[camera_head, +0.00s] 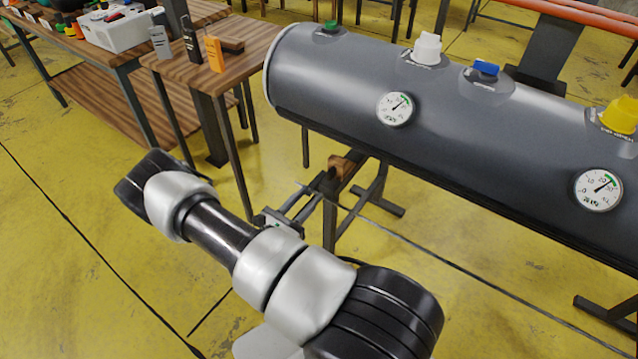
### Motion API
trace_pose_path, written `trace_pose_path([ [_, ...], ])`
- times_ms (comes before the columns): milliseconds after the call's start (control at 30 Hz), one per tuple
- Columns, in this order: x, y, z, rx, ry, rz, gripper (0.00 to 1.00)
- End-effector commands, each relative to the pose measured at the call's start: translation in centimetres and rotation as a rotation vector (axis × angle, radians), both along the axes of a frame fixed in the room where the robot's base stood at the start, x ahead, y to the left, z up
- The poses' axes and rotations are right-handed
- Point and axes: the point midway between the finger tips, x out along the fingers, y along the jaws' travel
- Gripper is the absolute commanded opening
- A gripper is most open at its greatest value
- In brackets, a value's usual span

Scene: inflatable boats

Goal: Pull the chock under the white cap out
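The white cap (427,48) stands on top of a long grey inflatable tube (325,75), between a green cap and a blue cap. A brown wooden chock (341,166) shows at the tube's lower edge, roughly below the white cap and its gauge, on a dark stand. Part of the chock is hidden by the tube. My gripper (325,187) reaches from the lower left toward the chock. Its two fingers run parallel with a gap between them, their tips at the near end of the chock. Whether they touch or clamp it is too small to tell.
A green cap (330,27), blue cap (486,68) and yellow cap (619,115) also sit on the tube. A wooden table (255,40) at upper left holds grey, black and orange upright items. Stand legs (330,228) rise near my gripper. Yellow floor at left is clear.

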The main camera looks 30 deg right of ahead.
Motion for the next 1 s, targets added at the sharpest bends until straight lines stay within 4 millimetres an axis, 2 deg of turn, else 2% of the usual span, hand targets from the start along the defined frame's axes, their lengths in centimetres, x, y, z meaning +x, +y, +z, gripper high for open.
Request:
trace_pose_path([
  [33, -0.4, 1.4, 0.1, 0.001, 0.002, 0.006, 0.31],
  [200, -1.9, 4.9, 0.0, 0.001, 0.000, 0.004, 0.31],
  [400, -3.1, 7.6, 0.0, 0.000, 0.000, 0.002, 0.31],
  [600, -3.5, 8.4, 0.0, 0.001, 0.000, 0.000, 0.31],
  [1000, -3.5, 8.4, 0.0, 0.001, 0.000, 0.000, 0.31],
])
